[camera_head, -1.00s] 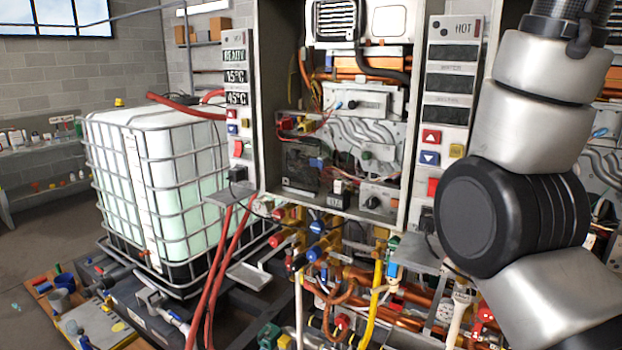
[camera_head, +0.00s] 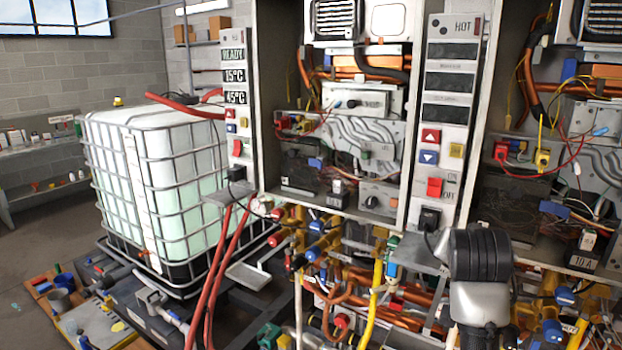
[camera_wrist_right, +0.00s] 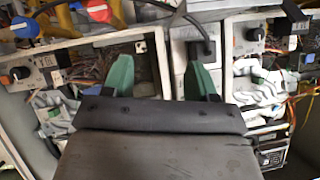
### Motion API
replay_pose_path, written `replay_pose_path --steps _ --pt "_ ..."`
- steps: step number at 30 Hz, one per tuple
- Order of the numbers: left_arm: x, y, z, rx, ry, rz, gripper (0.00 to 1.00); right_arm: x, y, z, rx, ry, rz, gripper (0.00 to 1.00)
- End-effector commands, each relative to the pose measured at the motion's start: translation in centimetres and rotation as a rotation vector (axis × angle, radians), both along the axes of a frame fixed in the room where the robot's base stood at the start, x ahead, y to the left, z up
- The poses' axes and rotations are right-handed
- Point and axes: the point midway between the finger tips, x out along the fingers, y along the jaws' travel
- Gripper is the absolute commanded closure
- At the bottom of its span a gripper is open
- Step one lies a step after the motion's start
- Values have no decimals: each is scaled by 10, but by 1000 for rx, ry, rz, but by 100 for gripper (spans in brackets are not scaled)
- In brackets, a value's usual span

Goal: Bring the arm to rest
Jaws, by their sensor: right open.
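My right arm (camera_head: 481,290) rises from the lower right of the head view, in front of the right-hand heater's lower pipes. Its dark joint stands just below the heater panel, and its gripper does not show there. In the right wrist view my right gripper (camera_wrist_right: 160,75) shows two green fingers spread apart with nothing between them. Beyond the fingers are a grey panel (camera_wrist_right: 193,50) and the open heater cabinets. I cannot tell how far the fingers are from the panel. My left gripper is not in view.
Two open heater cabinets (camera_head: 411,200) with exposed wires stand ahead. Valves and copper pipes (camera_head: 400,310) crowd the space below them. A caged white tank (camera_head: 150,190) stands at left, with red hoses (camera_head: 222,270) beside it. Bare floor (camera_head: 35,240) lies at far left.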

Motion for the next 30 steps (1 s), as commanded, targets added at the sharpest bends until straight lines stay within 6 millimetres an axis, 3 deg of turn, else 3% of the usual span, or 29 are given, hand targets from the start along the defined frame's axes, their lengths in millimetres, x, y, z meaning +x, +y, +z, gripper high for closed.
replay_pose_path --steps 1,5,9,15,21,30 --pt "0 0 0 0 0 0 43 -12 1 -34 -23 56 30 42" --pt "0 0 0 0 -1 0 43 -43 8 -101 -70 175 120 42" --pt "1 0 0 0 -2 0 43 -94 17 -171 -112 314 237 42" --pt "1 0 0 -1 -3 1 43 -184 34 -247 -147 504 426 42" --pt "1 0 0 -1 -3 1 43 -255 48 -282 -146 626 573 42" --pt "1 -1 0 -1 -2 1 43 -330 63 -301 -123 741 727 42"
